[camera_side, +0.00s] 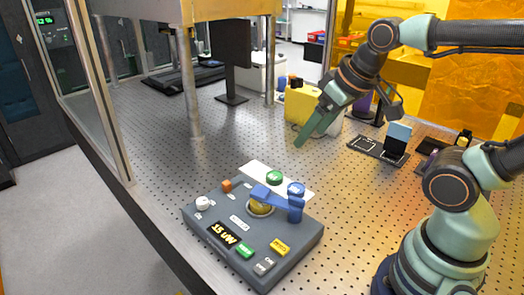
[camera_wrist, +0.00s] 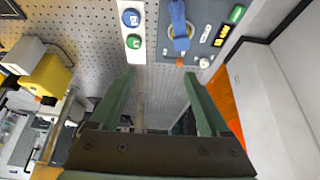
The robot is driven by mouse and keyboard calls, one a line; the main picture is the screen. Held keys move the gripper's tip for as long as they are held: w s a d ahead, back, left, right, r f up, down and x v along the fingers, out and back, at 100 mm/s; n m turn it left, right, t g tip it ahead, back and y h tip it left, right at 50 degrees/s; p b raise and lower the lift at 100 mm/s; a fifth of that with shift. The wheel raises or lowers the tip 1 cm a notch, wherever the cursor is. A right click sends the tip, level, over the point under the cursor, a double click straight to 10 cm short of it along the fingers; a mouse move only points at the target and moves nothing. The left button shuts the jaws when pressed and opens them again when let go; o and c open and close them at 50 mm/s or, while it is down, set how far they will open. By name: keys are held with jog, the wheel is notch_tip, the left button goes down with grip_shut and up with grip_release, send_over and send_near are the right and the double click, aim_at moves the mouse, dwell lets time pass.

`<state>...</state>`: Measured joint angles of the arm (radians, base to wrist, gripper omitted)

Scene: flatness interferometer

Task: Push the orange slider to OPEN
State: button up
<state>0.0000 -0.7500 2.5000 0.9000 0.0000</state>
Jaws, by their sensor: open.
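The orange slider (camera_side: 227,185) is a small block at the far left edge of the grey control box (camera_side: 203,222). A small white label lies near it, too small to read. In the wrist view the orange slider (camera_wrist: 180,62) shows at the upper middle, near the right fingertip. My gripper (camera_side: 300,141) is in the air above the table, behind and to the right of the box in the side view, clear of the slider. In the wrist view my gripper (camera_wrist: 160,74) has its two green fingers apart with nothing between them.
The box carries a white knob (camera_side: 203,203), a lit display (camera_side: 222,234), green and yellow buttons, and a blue arm (camera_side: 275,197) over a yellow round part. A white strip (camera_side: 255,170) with green and blue caps lies beside it. A metal post (camera_side: 188,90) stands behind.

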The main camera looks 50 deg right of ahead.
jog(key=shift+c, duration=0.3)
jog(key=c, duration=0.3)
jog(key=g, duration=0.6)
send_over(227, 182)
notch_tip(227, 182, down, 8)
jog(key=shift+c, duration=0.2)
notch_tip(227, 182, down, 12)
jog(key=shift+a+r, duration=0.1)
grip_shut()
dwell(0.5)
